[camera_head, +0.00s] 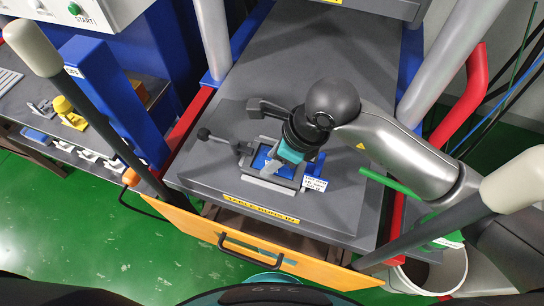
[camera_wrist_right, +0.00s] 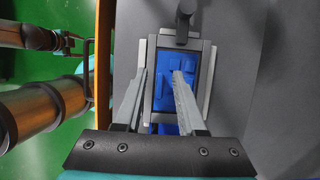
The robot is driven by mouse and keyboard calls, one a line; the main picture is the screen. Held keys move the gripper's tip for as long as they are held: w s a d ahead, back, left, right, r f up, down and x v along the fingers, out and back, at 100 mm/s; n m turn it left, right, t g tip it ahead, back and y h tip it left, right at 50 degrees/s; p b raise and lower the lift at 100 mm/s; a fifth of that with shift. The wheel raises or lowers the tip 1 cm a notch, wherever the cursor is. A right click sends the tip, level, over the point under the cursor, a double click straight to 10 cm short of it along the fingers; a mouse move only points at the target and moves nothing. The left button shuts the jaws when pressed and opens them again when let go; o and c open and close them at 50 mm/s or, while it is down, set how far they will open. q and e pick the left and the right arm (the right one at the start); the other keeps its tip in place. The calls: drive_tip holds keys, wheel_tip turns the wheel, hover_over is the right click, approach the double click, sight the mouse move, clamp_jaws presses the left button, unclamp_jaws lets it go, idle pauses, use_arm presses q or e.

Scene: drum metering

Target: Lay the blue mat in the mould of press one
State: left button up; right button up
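The mould (camera_head: 270,184) is a light grey frame on the dark press table, with blue inside it. In the right wrist view the mould frame (camera_wrist_right: 206,75) surrounds a blue inset (camera_wrist_right: 164,64) with raised blocks. I cannot tell whether this is the blue mat or the mould's floor. My right gripper (camera_head: 285,163) is over the mould and hides part of it. In the wrist view its fingers (camera_wrist_right: 161,75) are spread, one over the left frame wall and one over the blue, with nothing seen between them.
An orange front panel (camera_head: 230,240) with a dark handle borders the table. A shelf (camera_head: 95,163) with small parts is at left. The table's rear is clear.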

drive_tip(key=shift+r, duration=0.25)
drive_tip(key=p+v, duration=0.1)
drive_tip(key=v, duration=1)
drive_tip(key=shift+r, duration=0.4)
drive_tip(key=shift+d+r+p, duration=0.1)
drive_tip(key=shift+d+p, duration=0.05)
drive_tip(key=shift+p, duration=0.15)
